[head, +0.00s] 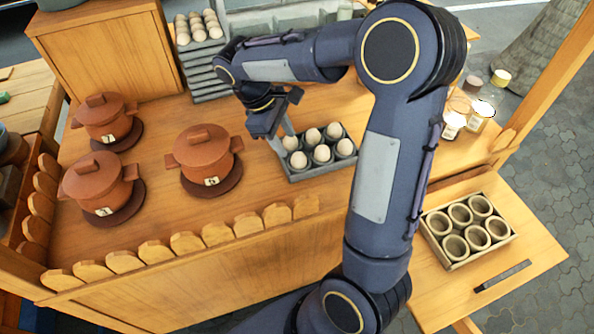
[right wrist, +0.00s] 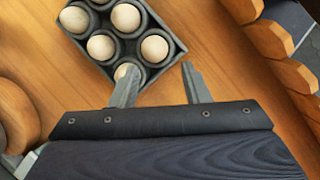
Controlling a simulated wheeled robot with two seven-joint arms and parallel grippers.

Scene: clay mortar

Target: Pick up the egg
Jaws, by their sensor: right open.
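A grey tray (head: 318,171) holding several pale eggs stands on the wooden counter, in the middle of the head view. One egg (head: 290,143) is in its near-gripper left corner; another egg (head: 322,153) sits in the front row. My right gripper (head: 287,128) is open and empty at the tray's left back edge. In the right wrist view its two fingers (right wrist: 157,72) are apart, and the left finger partly covers an egg (right wrist: 122,71) at the corner of the tray (right wrist: 172,60). I cannot tell their height above the tray. My left gripper is not in view.
Lidded clay pots (head: 204,150) stand on the left of the counter. A grey stack of trays with eggs (head: 200,27) is at the back. Small jars (head: 480,112) are at the right. A crate of clay cups (head: 468,263) and a dark bar (head: 503,276) lie on the side shelf.

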